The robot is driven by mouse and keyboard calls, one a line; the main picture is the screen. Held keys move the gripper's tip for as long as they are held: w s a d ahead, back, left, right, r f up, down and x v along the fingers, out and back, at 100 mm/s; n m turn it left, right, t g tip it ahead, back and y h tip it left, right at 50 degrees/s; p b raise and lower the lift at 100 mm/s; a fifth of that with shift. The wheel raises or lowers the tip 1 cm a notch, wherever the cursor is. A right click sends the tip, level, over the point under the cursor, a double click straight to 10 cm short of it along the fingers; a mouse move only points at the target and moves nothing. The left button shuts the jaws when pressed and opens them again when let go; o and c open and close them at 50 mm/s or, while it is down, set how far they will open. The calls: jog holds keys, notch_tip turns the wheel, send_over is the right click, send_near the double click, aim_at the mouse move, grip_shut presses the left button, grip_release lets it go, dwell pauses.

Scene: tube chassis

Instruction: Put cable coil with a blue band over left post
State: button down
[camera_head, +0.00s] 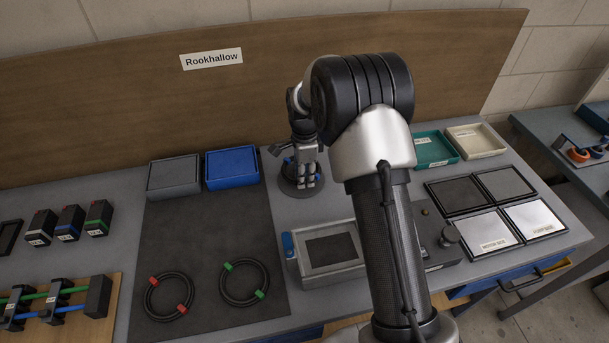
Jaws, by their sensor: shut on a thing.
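My gripper (305,184) points down at the back middle of the bench and is shut. Small blue patches show beside its fingers, and they look like bands of the cable coil with a blue band (288,161). The coil's ring is mostly hidden by the fingers. A dark round base (287,187) sits on the bench just below and around the fingertips. It may belong to a post, but any upright is hidden behind my gripper. I cannot tell whether the coil is around a post or above it. No second post can be made out.
Coils with red bands (148,299) and green bands (265,281) lie on the dark mat (205,235). A grey bin (173,177) and a blue bin (232,168) stand left of my gripper.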

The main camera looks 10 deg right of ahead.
jog(key=shift+r, duration=0.4)
jog(key=shift+p, duration=0.35)
dwell(0.4)
jog(key=c, duration=1.7)
grip_release()
jog(key=shift+s, duration=0.1)
jog(key=shift+r, duration=0.1)
notch_tip(320, 180, up, 11)
jog(key=p, duration=0.7)
jog(key=shift+p, duration=0.35)
jog(key=shift+c, duration=0.4)
